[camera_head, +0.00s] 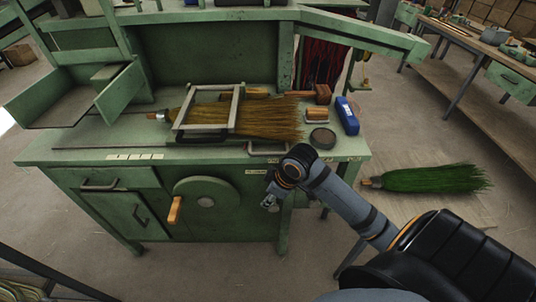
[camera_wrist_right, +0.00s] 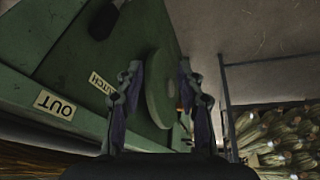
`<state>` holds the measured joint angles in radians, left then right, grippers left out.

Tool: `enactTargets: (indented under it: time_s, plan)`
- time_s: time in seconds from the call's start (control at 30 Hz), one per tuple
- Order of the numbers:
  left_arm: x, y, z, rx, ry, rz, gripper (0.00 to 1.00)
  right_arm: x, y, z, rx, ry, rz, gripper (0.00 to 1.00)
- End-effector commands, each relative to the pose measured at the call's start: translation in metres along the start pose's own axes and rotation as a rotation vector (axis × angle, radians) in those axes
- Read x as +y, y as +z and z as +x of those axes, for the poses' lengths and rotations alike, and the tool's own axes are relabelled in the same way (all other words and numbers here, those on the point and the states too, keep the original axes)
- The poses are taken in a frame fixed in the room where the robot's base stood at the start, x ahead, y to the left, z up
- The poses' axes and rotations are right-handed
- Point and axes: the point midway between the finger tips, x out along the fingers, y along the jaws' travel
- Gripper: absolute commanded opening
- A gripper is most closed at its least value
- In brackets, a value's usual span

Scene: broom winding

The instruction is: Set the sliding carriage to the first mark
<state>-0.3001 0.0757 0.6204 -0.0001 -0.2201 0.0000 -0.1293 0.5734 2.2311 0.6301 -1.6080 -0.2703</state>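A grey metal frame (camera_head: 236,108) lies over a straw broom (camera_head: 268,118) on the green bench (camera_head: 345,160); it may be the sliding carriage, but I cannot tell for sure. Several pale labels (camera_head: 136,156) sit along the bench's front edge, too small to read as marks. A metal handle (camera_head: 268,150) is at the front edge. My right gripper (camera_head: 270,201) is in front of the bench, right of the round green crank wheel (camera_head: 206,201). In the right wrist view the gripper (camera_wrist_right: 160,68) is open and empty, with the wheel (camera_wrist_right: 160,88) beyond its fingers. My left gripper is out of view.
The wheel has a wooden knob (camera_head: 175,210). A dark round tin (camera_head: 322,138), a blue object (camera_head: 347,115) and wooden blocks (camera_head: 322,94) stand at the bench's right end. A green broom (camera_head: 432,179) lies to the right. An "OUT" label (camera_wrist_right: 55,104) shows on the bench.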

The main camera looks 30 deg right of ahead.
Motion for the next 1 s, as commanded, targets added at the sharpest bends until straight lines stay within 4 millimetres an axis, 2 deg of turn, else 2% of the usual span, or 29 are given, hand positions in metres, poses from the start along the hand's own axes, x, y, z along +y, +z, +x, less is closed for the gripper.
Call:
enactTargets:
  time_s: [0.03, 0.17, 0.2, 0.3, 0.43, 0.53, 0.67, 0.77, 1.0]
  plan:
    - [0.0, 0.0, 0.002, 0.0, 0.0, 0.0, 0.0, 0.019, -0.012, -0.015, 0.007, 0.003, -0.069, 0.37]
    - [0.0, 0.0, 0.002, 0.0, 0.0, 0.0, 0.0, 0.063, -0.037, -0.066, 0.021, -0.027, -0.229, 0.37]
    - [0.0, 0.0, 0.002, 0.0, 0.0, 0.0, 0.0, 0.076, -0.044, -0.083, 0.028, -0.034, -0.267, 0.37]
    - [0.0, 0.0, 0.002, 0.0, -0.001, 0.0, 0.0, 0.101, -0.055, -0.126, 0.047, -0.046, -0.337, 0.37]
    - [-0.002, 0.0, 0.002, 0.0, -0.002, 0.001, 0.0, 0.115, -0.062, -0.159, 0.07, -0.058, -0.38, 0.37]
    - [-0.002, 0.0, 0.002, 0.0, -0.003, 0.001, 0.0, 0.116, -0.063, -0.164, 0.076, -0.063, -0.388, 0.37]
    - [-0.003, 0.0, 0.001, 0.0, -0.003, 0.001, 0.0, 0.114, -0.064, -0.158, 0.078, -0.068, -0.387, 0.37]
    - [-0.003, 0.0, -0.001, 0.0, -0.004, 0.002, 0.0, 0.113, -0.065, -0.143, 0.08, -0.071, -0.386, 0.37]
    - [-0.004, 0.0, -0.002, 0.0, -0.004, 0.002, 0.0, 0.108, -0.068, -0.091, 0.08, -0.071, -0.383, 0.37]
